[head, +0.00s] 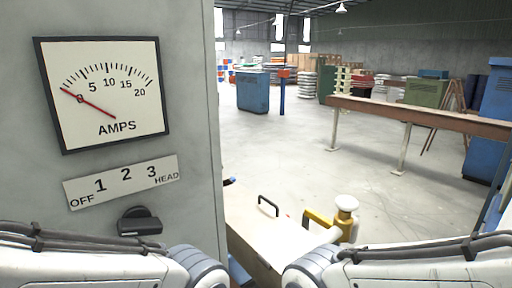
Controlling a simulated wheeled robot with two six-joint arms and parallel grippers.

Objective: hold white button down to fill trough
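No trough can be clearly made out. My two arms come in along the bottom left and bottom right corners.
A grey cabinet fills the left, with an AMPS gauge (103,92), its red needle near zero, a label plate (122,182) and a dark knob (139,221). A long brown-topped rail (420,116) on pale legs stands right. Open concrete floor (270,150) lies between.

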